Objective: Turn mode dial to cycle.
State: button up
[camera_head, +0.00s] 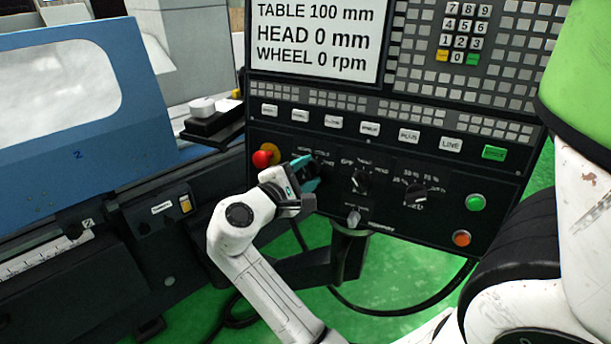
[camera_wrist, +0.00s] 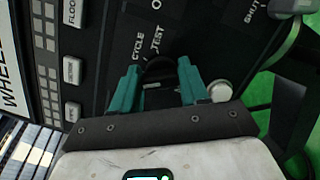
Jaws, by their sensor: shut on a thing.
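The mode dial (camera_wrist: 157,72) is a dark round knob on the black control panel. In the wrist view it sits between the two teal fingers of my gripper (camera_wrist: 158,78), with the labels CYCLE and TEST beside it. Its pointer direction cannot be made out clearly. In the head view my gripper (camera_head: 306,175) is at the panel's left part, right of the red button, and mostly hides the dial. My gripper is shut on the dial.
Two more dials, a middle one (camera_head: 361,182) and a right one (camera_head: 415,195), are right of my gripper. A red emergency button (camera_head: 262,158) is close on its left. Green (camera_head: 475,202) and orange (camera_head: 462,238) buttons are at the far right. The screen (camera_head: 315,35) is above.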

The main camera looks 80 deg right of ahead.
jog(key=m, duration=0.2)
jog(key=m+y+b, duration=0.1)
jog(key=m, duration=0.1)
jog(key=shift+f+m+b, duration=0.2)
jog(key=shift+m+b, duration=0.1)
jog(key=shift+m, duration=0.1)
jog(key=m+y+b, duration=0.1)
jog(key=m+b, duration=0.1)
jog(key=m, duration=0.2)
jog(key=shift+m, duration=0.3)
jog(key=o, duration=1)
jog(key=shift+o, duration=0.2)
jog(key=shift+a, duration=0.1)
jog(key=b+v, duration=0.1)
jog(key=v, duration=0.9)
jog(key=shift+a+b, duration=0.3)
jog(key=shift+a, duration=0.1)
jog(key=shift+r, duration=0.1)
